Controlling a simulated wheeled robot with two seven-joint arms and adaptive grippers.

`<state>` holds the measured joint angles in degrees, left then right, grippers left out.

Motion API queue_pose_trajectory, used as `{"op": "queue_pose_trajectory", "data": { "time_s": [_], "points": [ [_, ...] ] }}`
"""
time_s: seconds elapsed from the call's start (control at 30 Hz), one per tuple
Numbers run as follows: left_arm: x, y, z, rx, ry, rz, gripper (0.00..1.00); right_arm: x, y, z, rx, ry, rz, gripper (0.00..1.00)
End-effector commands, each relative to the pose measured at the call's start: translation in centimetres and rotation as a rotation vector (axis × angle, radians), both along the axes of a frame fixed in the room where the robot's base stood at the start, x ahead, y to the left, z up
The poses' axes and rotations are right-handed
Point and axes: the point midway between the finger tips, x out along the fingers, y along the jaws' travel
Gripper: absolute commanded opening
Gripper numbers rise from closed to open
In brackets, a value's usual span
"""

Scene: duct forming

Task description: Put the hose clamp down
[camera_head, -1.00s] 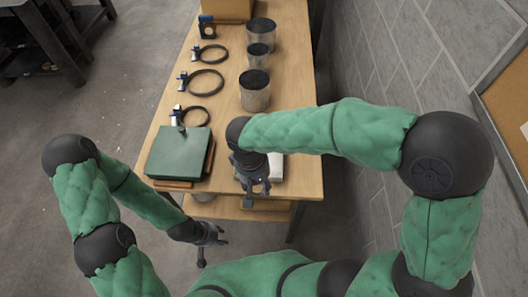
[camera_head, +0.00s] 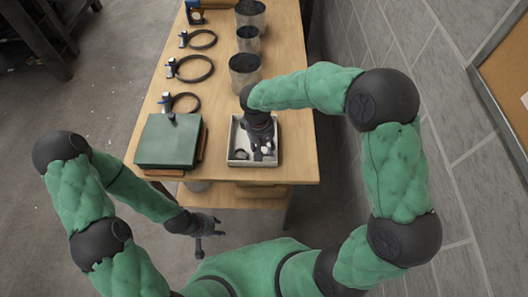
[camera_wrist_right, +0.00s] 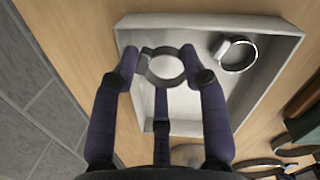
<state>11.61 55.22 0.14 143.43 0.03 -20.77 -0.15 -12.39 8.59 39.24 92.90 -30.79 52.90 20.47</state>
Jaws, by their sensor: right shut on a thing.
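My right gripper (camera_head: 259,150) is over the white tray (camera_head: 232,159) on the table. In the right wrist view its dark fingers (camera_wrist_right: 164,72) are shut on a small grey ring-shaped hose clamp (camera_wrist_right: 166,82), held over the tray (camera_wrist_right: 195,20). I cannot tell whether the held clamp touches the tray floor. A second, shiny metal clamp (camera_wrist_right: 238,68) lies in the tray beside it. My left gripper (camera_head: 208,236) is empty, with its fingers apart, low in front of the table.
A green box-like block (camera_head: 168,141) stands left of the tray. Larger black ring clamps (camera_head: 194,69) lie along the table's left side. Several metal duct cylinders (camera_head: 245,70) stand behind the tray. A block wall (camera_head: 440,110) runs along the right.

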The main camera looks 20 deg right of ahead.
Motion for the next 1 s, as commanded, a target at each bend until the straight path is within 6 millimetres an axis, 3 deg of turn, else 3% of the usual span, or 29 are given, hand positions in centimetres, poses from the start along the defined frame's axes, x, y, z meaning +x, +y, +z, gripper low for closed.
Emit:
{"op": "queue_pose_trajectory", "data": {
  "time_s": [0.2,0.63,0.67,1.0],
  "points": [
    [0.0,0.0,-1.3,0.0,0.0,0.0,0.4,0.1,-0.1,-3.2,0.0,0.001,0.001,0.22],
    [0.0,0.0,-1.5,0.0,0.0,0.0,0.4,0.1,-0.1,-3.7,0.0,0.0,0.0,0.22],
    [0.0,0.0,-1.4,0.0,0.0,0.0,0.4,0.1,-0.1,-3.6,0.0,0.0,0.0,0.53],
    [0.0,0.0,-1.3,0.0,0.0,0.0,0.4,0.1,-0.1,-3.5,0.0,0.0,0.0,0.54]
  ]
}}
